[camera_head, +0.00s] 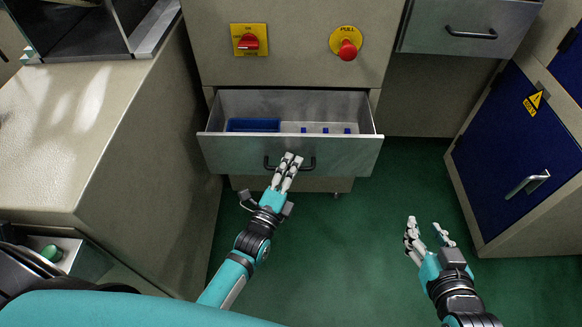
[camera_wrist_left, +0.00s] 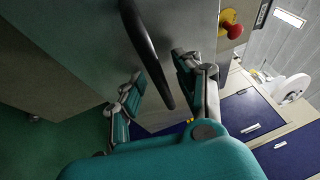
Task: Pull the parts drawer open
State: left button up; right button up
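The grey metal parts drawer (camera_head: 230,155) stands pulled out from the cabinet in the head view, showing a blue bin and small blue parts inside. Its dark bar handle (camera_head: 312,163) is on the front panel. My left gripper (camera_head: 287,163) is at the handle, covering its middle. In the left wrist view the handle (camera_wrist_left: 147,52) runs between the two spread fingers of my left gripper (camera_wrist_left: 158,92), with gaps visible beside it. Whether a finger touches it is unclear. My right gripper (camera_head: 428,232) is open and empty over the floor at the right.
A red knob (camera_head: 249,42) and a red pull button (camera_head: 347,49) sit on the cabinet above the drawer. A beige counter (camera_head: 90,130) stands at the left. A blue cabinet door (camera_head: 515,150) with a handle is at the right. The green floor between is clear.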

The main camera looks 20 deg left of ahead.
pick_arm(q)
jog(key=v, duration=1.2)
